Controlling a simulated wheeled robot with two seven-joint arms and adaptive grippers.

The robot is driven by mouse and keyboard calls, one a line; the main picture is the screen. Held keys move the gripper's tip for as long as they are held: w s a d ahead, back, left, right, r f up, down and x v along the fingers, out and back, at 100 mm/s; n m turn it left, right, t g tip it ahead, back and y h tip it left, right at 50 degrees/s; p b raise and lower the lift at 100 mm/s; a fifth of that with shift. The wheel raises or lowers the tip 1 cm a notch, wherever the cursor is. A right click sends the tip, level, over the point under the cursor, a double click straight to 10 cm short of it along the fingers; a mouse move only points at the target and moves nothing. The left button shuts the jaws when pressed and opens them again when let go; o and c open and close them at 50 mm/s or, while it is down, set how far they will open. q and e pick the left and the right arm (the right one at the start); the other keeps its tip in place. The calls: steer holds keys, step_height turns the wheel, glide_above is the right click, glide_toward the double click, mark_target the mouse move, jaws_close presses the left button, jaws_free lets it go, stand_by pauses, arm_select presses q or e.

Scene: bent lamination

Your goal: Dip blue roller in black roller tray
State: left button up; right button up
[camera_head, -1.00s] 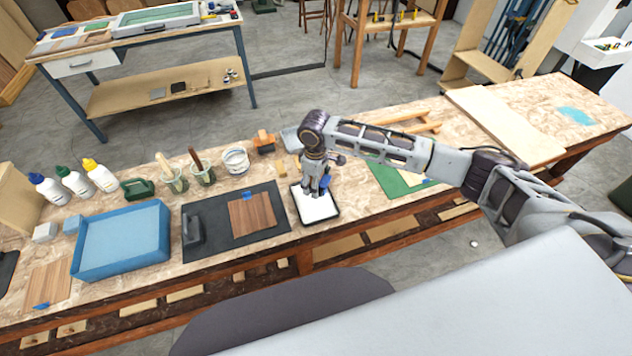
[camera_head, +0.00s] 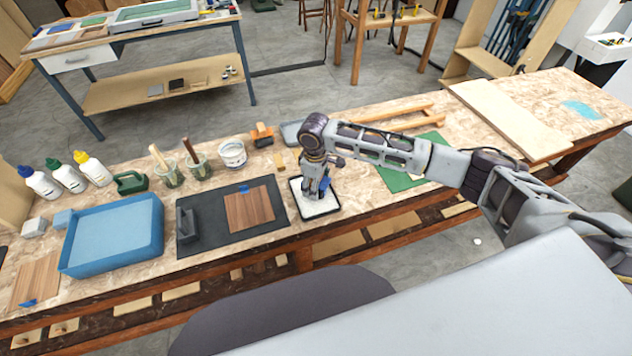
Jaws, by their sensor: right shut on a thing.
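The black roller tray (camera_head: 299,211) with a white inside lies on the workbench, right of the dark mat. My right gripper (camera_head: 321,193) points down over the tray, shut on the blue roller (camera_head: 325,184). Only a small blue part of the roller shows beside the fingers. The gripper and the roller are low over the white inside. I cannot tell whether the roller touches it. My left gripper is not in view.
On the dark mat (camera_head: 207,239) lie a brown wood panel (camera_head: 249,208) and a dark tool (camera_head: 187,225). A blue tray (camera_head: 112,239) stands left of it. Cups with brushes (camera_head: 168,175), a white bucket (camera_head: 233,154) and several bottles (camera_head: 68,177) stand behind. A green sheet (camera_head: 397,179) lies to the right.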

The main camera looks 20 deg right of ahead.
steer(key=shift+s+f, duration=0.15)
steer(key=shift+f, duration=0.2)
steer(key=shift+s+f, duration=0.15)
steer(key=shift+f, duration=0.1)
stand_by(0.4)
steer(key=shift+r, duration=0.1)
steer(key=shift+w+r+p, duration=0.15)
steer(key=shift+r+p, duration=0.75)
steer(key=shift+p, duration=0.15)
steer(key=shift+w+r+p, duration=0.15)
steer(key=shift+r+p, duration=0.7)
steer(key=shift+p, duration=0.2)
steer(key=shift+r+p, duration=1.55)
steer(key=shift+p, duration=0.35)
